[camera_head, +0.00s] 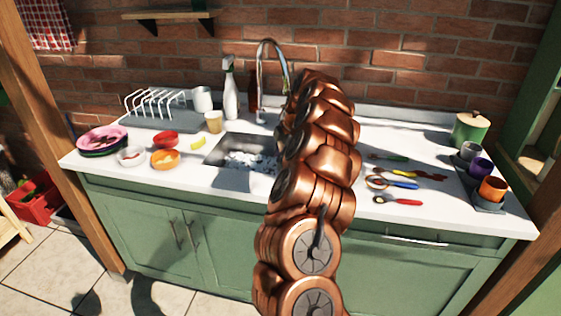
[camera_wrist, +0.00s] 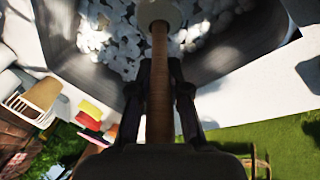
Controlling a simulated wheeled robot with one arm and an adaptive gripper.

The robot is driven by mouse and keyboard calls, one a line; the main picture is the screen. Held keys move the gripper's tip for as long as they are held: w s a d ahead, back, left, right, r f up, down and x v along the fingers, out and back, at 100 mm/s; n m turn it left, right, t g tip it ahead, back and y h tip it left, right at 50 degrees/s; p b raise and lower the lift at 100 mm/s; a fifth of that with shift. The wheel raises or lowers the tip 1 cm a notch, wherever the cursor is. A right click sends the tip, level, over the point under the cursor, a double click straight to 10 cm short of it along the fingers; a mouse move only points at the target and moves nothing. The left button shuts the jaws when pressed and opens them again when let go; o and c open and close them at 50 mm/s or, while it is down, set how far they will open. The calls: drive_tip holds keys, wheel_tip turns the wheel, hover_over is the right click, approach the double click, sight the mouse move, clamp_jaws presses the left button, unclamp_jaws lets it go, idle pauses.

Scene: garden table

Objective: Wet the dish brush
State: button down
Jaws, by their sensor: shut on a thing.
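In the wrist view, my gripper (camera_wrist: 159,90) is shut on the wooden handle of the dish brush (camera_wrist: 159,70). The brush's pale round head shows at the top edge of that view, partly cut off. It is over the grey sink basin (camera_wrist: 62,40), which holds white foam (camera_wrist: 110,40). I cannot tell whether the head touches the foam. In the head view, the sink (camera_head: 216,151) is set into the white counter, with foam in it and a tall curved faucet (camera_head: 260,75) behind. My arm hides the gripper, the brush and the sink's right part there.
Left of the sink are an orange bowl (camera_head: 165,160), a red bowl (camera_head: 166,139), stacked plates (camera_head: 101,140) and a dish rack (camera_head: 155,102). A spray bottle (camera_head: 230,95) stands behind the sink. Utensils (camera_head: 398,202) and cups (camera_head: 481,168) are on the right.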

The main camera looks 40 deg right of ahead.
drive_tip(key=shift+r+p, duration=1.1)
drive_tip(key=shift+r, duration=4)
